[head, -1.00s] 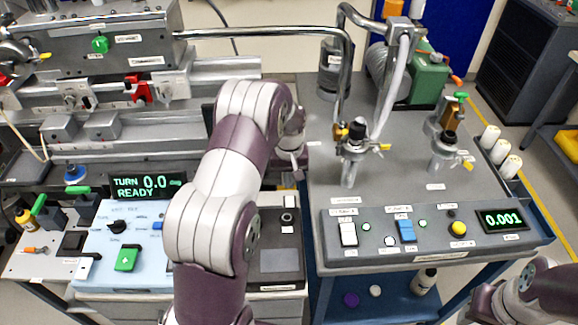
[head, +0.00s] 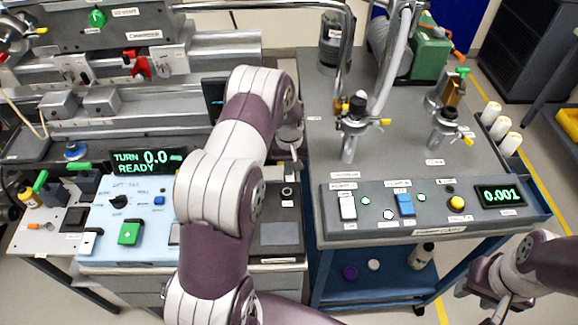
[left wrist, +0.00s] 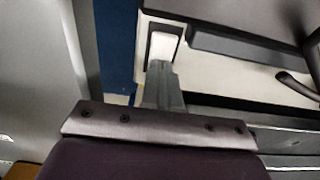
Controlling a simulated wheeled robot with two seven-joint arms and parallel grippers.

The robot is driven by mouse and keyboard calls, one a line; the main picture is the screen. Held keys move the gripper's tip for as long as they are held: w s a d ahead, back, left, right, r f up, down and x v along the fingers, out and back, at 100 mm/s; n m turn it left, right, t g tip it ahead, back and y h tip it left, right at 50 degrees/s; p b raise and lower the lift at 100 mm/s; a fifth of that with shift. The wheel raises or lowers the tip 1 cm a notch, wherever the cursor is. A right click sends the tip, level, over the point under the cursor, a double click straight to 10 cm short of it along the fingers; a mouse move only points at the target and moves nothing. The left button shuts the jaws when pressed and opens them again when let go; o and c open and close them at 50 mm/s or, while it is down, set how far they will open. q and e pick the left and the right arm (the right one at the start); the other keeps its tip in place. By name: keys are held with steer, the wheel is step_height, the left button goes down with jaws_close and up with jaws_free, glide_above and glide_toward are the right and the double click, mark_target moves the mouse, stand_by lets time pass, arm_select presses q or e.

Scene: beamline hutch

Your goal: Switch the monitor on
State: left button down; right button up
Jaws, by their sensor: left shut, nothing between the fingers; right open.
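A dark screen (head: 212,92), which looks like the monitor, stands behind my left arm; the arm hides most of it. A white rocker switch (left wrist: 163,46) in a dark frame is close ahead of my left gripper in the left wrist view. My left gripper (head: 294,168) points down near the gap between the two benches, partly hidden by its own arm. Its closed fingers (left wrist: 160,72) are empty and appear right at the near end of the switch; I cannot tell whether they touch it. My right gripper (head: 484,304) is open and empty at the lower right.
A light-blue panel (head: 100,215) with a green button (head: 130,232) is left of my arm. A grey control box (head: 430,225) with a white rocker, blue switch and yellow button is on the right bench. Metal pipes and valves (head: 354,120) rise behind it.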

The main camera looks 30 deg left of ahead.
mark_target(289, 178)
arm_select(q)
steer(key=shift+s+f, duration=0.1)
steer(key=shift+s, duration=0.1)
steer(key=shift+s+d+r+p, duration=0.2)
steer(key=shift+s+d+p, duration=0.25)
steer(key=shift+s+p, duration=0.15)
steer(key=shift+w+r, duration=0.1)
steer(key=shift+r, duration=0.15)
step_height(289, 178, up, 4)
steer(key=p, duration=0.3)
steer(key=shift+r, duration=0.25)
step_height(289, 178, up, 9)
steer(key=b, duration=0.1)
